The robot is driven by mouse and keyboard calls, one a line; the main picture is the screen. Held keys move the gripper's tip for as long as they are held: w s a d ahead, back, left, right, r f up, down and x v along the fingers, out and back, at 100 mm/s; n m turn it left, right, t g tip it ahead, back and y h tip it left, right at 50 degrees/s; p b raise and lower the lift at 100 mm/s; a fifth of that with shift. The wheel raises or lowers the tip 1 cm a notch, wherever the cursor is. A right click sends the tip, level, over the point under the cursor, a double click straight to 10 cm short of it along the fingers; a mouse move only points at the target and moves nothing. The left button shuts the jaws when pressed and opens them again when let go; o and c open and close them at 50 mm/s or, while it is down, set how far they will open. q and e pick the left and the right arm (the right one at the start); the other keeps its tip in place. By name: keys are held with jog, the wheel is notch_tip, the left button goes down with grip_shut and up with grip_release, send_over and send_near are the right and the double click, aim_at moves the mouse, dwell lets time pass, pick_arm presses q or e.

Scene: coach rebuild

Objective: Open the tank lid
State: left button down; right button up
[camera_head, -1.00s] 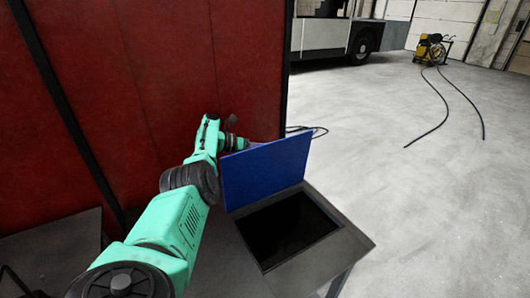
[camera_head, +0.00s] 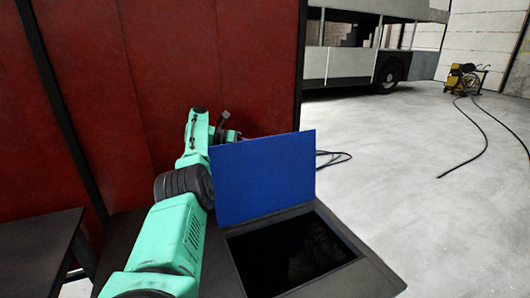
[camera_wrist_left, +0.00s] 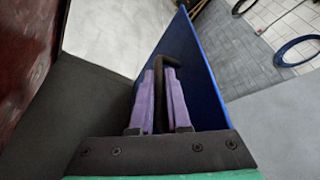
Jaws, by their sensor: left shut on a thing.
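The blue tank lid (camera_head: 263,178) stands raised, roughly upright, at the back edge of the dark tank opening (camera_head: 290,255) in the head view. My left arm comes in from the left and reaches behind the lid, so the lid hides part of its gripper there. In the left wrist view my left gripper (camera_wrist_left: 161,92), with purple fingers, is shut on a dark bent handle (camera_wrist_left: 152,72) beside the blue lid (camera_wrist_left: 193,75). My right gripper is in neither view.
A red panel wall (camera_head: 190,60) stands close behind my left arm. A dark table (camera_head: 35,245) is at the left. A bus (camera_head: 365,50) and a yellow machine (camera_head: 463,79) with trailing hoses are far back.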

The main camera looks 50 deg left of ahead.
pick_arm(q)
jog(key=shift+d, duration=0.1)
jog(key=c, duration=1.2)
grip_release()
jog(key=shift+o, duration=0.2)
jog(key=shift+w, duration=0.1)
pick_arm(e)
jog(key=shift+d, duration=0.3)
pick_arm(q)
notch_tip(320, 180, up, 8)
jog(key=p, duration=0.4)
notch_tip(320, 180, up, 12)
jog(key=p, duration=1.1)
jog(key=shift+p, duration=0.4)
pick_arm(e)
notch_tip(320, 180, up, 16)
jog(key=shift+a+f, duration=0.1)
